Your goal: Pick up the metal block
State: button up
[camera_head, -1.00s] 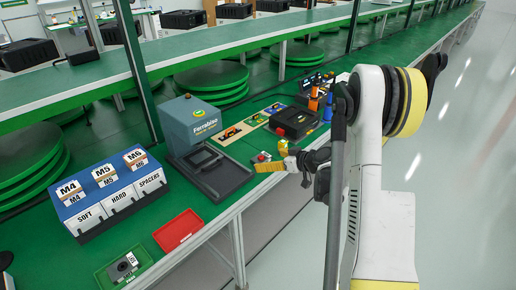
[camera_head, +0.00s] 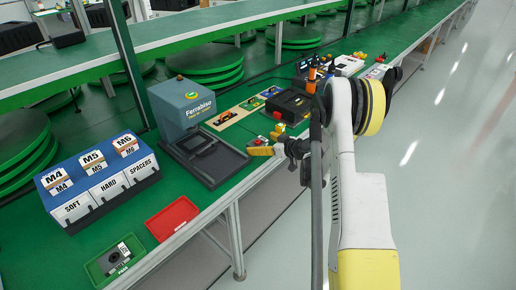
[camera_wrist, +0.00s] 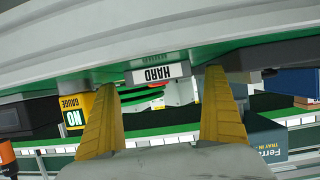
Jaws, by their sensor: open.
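A small dark grey metal block (camera_head: 115,257) lies in the green tray (camera_head: 92,271) at the lower left of the head view, near the bench's front edge. My gripper (camera_head: 252,150) has yellow fingers and is held over the bench's front edge, right of the Ferrabiso machine and well away from the green tray. In the wrist view my gripper (camera_wrist: 160,78) shows its two fingers wide apart, with nothing held between them. The metal block cannot be made out in the wrist view.
A red tray (camera_head: 172,219) lies between the green tray and the black platform of the Ferrabiso machine (camera_head: 185,105). A blue sorter with SOFT, HARD and SPACERS bins (camera_head: 100,190) stands behind the trays. Several small items and a black case (camera_head: 285,106) stand beyond my gripper.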

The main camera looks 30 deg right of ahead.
jog(key=shift+x, duration=1.05)
jog(key=shift+s, duration=0.1)
jog(key=c, duration=1.4)
jog(key=shift+r, duration=0.15)
